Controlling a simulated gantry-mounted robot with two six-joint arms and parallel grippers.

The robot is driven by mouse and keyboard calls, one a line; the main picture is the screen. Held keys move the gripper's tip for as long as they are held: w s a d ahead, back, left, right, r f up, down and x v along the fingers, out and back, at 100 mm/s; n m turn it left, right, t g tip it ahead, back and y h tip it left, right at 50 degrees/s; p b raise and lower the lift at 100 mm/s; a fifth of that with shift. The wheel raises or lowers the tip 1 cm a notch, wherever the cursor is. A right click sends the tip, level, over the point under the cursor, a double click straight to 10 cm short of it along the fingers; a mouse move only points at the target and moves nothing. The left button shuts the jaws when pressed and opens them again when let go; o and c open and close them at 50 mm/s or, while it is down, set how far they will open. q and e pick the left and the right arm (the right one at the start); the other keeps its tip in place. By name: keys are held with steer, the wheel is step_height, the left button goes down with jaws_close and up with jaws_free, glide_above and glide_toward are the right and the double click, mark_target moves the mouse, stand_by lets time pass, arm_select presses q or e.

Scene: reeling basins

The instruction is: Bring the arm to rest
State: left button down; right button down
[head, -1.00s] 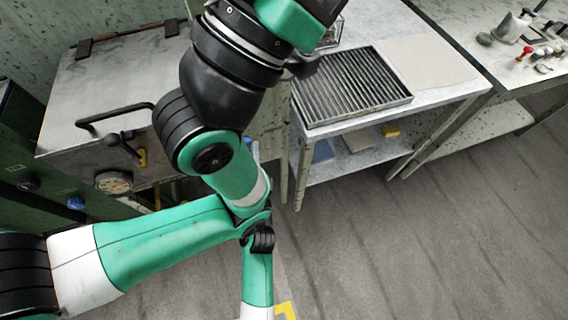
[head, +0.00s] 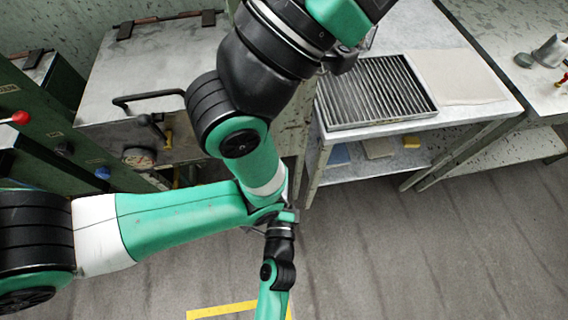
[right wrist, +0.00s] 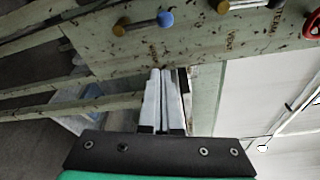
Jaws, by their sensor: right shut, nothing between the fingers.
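My right gripper (right wrist: 163,78) shows in the right wrist view with its two pale fingers pressed together and nothing between them. It points toward a worn green panel (right wrist: 195,50) with blue and yellow knobs; I cannot tell the distance. In the head view my green, white and black arm links (head: 180,222) cross the left and middle of the picture. One link (head: 272,285) hangs down to the bottom edge, and no gripper fingers can be made out there. My left gripper is not in view.
A lidded metal box (head: 150,75) with a handle and gauge stands behind the arm. A green control panel (head: 45,125) is at left. A table (head: 455,62) holds a slatted tray (head: 375,90).

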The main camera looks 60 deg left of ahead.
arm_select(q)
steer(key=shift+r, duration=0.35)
arm_select(e)
steer(key=shift+v, duration=1.2)
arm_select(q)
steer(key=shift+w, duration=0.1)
arm_select(e)
steer(key=shift+w, duration=0.2)
